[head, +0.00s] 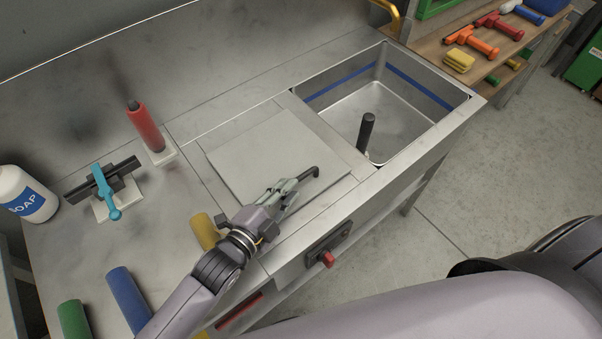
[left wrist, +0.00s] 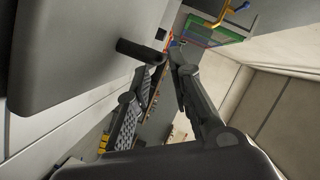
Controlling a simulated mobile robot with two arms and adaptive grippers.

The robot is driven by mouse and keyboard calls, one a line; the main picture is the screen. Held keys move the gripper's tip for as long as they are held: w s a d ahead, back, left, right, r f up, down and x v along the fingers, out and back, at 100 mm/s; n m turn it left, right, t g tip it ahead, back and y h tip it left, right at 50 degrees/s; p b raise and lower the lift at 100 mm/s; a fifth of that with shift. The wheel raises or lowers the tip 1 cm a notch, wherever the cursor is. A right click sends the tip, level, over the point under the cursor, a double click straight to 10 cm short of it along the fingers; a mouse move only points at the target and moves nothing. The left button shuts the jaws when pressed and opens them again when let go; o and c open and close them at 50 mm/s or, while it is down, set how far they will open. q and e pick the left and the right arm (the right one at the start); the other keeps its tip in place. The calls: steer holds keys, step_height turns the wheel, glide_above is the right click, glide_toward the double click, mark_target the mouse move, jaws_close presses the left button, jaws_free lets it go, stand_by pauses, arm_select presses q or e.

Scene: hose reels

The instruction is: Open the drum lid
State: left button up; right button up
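The drum lid seems to be the flat grey square panel (head: 262,150) set in the metal counter. A short black bent handle (head: 313,172) shows at its right side. My left gripper (head: 288,190) is over the panel's front right part, its fingertips close to this handle. In the left wrist view the fingers (left wrist: 167,62) are apart with a gap between them, and the black handle (left wrist: 138,49) is at their tips beside a large grey surface (left wrist: 75,45). I cannot tell whether the handle touches a finger. My right gripper is out of view.
A sink (head: 400,108) with a black upright post (head: 366,132) lies right of the panel. A red knob (head: 327,259) is on the counter front.

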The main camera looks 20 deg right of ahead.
mark_target(301, 176)
arm_select(q)
steer(key=x, duration=0.6)
steer(key=shift+f, duration=0.1)
steer(key=shift+c, duration=0.6)
jaws_close()
